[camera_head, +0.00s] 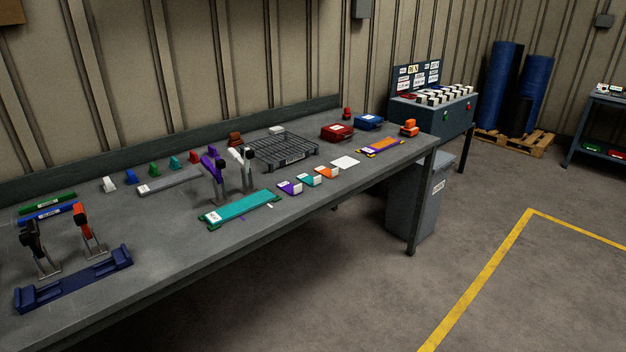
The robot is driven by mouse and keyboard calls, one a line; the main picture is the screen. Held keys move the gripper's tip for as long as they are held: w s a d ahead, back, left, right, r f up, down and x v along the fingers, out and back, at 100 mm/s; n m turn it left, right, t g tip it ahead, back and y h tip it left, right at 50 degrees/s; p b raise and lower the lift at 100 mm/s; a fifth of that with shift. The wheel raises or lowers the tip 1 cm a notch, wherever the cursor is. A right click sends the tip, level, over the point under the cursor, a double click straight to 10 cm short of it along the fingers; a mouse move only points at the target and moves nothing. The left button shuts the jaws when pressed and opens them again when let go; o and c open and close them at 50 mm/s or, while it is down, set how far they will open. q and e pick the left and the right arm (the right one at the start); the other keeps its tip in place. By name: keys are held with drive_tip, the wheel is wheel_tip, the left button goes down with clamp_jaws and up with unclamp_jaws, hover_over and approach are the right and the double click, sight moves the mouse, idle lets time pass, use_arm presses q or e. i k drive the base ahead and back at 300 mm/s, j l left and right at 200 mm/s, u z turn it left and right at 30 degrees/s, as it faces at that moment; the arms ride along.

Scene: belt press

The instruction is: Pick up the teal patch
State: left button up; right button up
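A small teal piece with a white block on it (308,181) lies near the front edge of the workbench, between a similar purple piece (289,187) and a similar orange piece (326,173); it looks like the teal patch. A longer teal strip (243,208) with a white label lies to its left in a green-ended holder. A small teal block (175,163) stands farther back in a row of coloured blocks. Neither of my grippers is in view.
The floor in front is clear.

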sight(308, 179)
drive_tip(key=i+l+u, duration=0.1)
drive_tip(key=i+l, duration=0.3)
drive_tip(key=l, duration=0.25)
drive_tip(key=i+l+u, duration=0.25)
drive_tip(key=i+l, duration=0.15)
drive_tip(key=l, duration=0.25)
drive_tip(key=i+l+u, duration=0.1)
drive_tip(key=l, duration=0.25)
drive_tip(key=i+l, duration=0.25)
drive_tip(key=l, duration=0.15)
drive_tip(key=i+l+u, duration=0.15)
drive_tip(key=l, duration=0.2)
